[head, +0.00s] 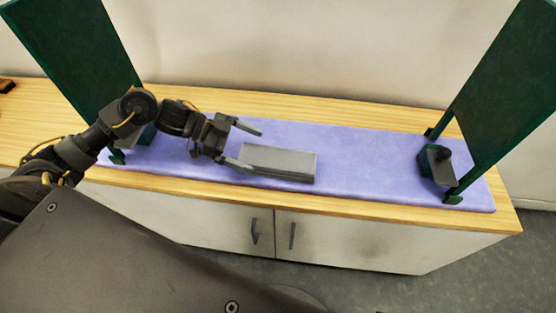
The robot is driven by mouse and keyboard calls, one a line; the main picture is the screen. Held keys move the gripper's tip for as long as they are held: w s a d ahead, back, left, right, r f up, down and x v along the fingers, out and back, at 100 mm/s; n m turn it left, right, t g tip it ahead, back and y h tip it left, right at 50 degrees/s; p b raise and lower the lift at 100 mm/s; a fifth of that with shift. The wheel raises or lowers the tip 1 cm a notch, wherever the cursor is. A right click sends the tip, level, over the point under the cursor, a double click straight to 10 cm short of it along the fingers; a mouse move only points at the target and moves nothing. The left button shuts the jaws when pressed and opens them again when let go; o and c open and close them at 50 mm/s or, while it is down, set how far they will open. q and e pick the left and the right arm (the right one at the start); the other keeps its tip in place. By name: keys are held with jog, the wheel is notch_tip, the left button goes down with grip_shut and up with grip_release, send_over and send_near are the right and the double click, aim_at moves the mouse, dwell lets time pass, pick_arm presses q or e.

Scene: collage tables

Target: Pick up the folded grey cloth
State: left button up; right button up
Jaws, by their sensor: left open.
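The folded grey cloth (280,161) lies flat as a rectangular block on the purple mat (370,165), near its front edge and around its middle. My left gripper (249,148) is open, just left of the cloth. One fingertip is beyond the cloth's far left corner, and the other is close to its near left end. I cannot tell if that fingertip touches the cloth. Nothing is held between the fingers. My right gripper is not in view.
A wooden-topped cabinet (400,218) carries the mat. Green upright panels stand at left (70,45) and right (497,90). A small dark object (437,165) sits by the right panel. The mat between the cloth and the right panel is clear.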

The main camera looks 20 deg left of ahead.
aim_at(274, 157)
pick_arm(q)
jog(key=shift+x, duration=3.45)
jog(key=shift+w+a+f, duration=0.1)
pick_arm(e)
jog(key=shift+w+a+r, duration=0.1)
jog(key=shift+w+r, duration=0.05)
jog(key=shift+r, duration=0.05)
pick_arm(q)
jog(key=shift+c, duration=0.4)
jog(key=c, duration=1)
